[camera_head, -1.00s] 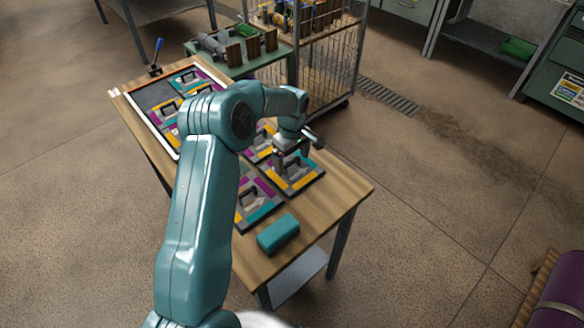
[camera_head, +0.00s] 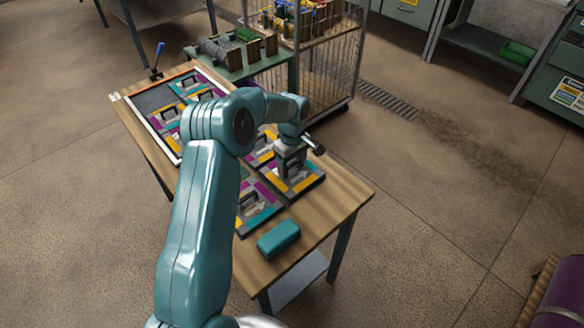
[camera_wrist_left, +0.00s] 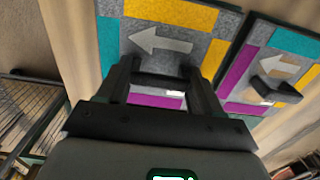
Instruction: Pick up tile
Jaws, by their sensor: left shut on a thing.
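The tile (camera_head: 303,184) is a square panel patterned in grey, yellow, purple and teal, with a black handle on top. It lies on the right side of the wooden table. My left gripper (camera_head: 291,170) is down over this tile and shut on its handle. In the left wrist view the fingers (camera_wrist_left: 163,82) stand at the handle, and the tile (camera_wrist_left: 180,12) shows a pale arrow, a yellow block and a teal block. The gripper partly hides the handle and the tile's near part. I cannot tell any gap under the tile. My right gripper is not in view.
Similar tiles lie close by, one nearer the front (camera_head: 262,212) and one beside it in the wrist view (camera_wrist_left: 268,65). A white-edged frame (camera_head: 148,128) holding tiles is at the table's far left. A teal block (camera_head: 278,239) sits near the front edge. A wire cart (camera_head: 330,70) stands behind.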

